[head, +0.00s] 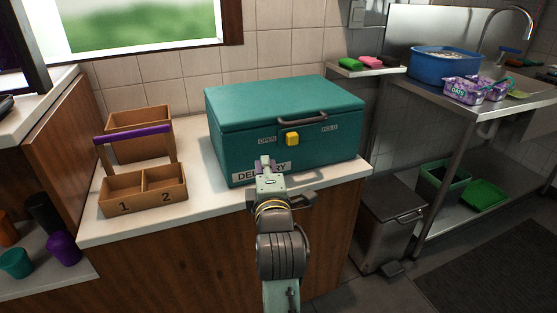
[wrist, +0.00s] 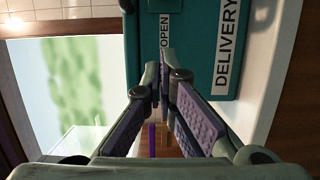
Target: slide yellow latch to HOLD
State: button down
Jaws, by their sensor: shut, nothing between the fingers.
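The yellow latch (head: 292,139) sits on the front of a closed teal box (head: 225,155), between the OPEN label (head: 266,140) on its left and the HOLD label (head: 329,128) on its right. It is nearer to OPEN. My gripper (head: 265,161) is shut and empty in front of the box, below the OPEN label and lower left of the latch. It overlaps the DELIVERY label (head: 250,173) in the head view. In the wrist view the fingertips (wrist: 163,88) are together, with the OPEN label (wrist: 164,36) beyond them; the latch is not visible there.
A dark handle (head: 302,118) juts from the box front above the latch. A wooden caddy (head: 145,192) with a purple handle stands left on the white counter (head: 110,230). A bin (head: 390,215) and a metal sink table (head: 480,108) are to the right.

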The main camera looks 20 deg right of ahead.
aim_at(299, 133)
jog(key=p+x, duration=0.1)
jog(key=x, duration=0.6)
jog(key=shift+w+r+p, duration=0.1)
jog(key=shift+w+p, duration=0.2)
jog(key=d, duration=0.2)
jog(key=shift+d, duration=1.05)
jog(key=d+b, duration=0.2)
jog(key=d, duration=0.4)
jog(key=shift+w+d+b, duration=0.1)
jog(key=shift+d+b, duration=0.2)
jog(key=shift+b, duration=0.1)
jog(key=shift+a, duration=0.1)
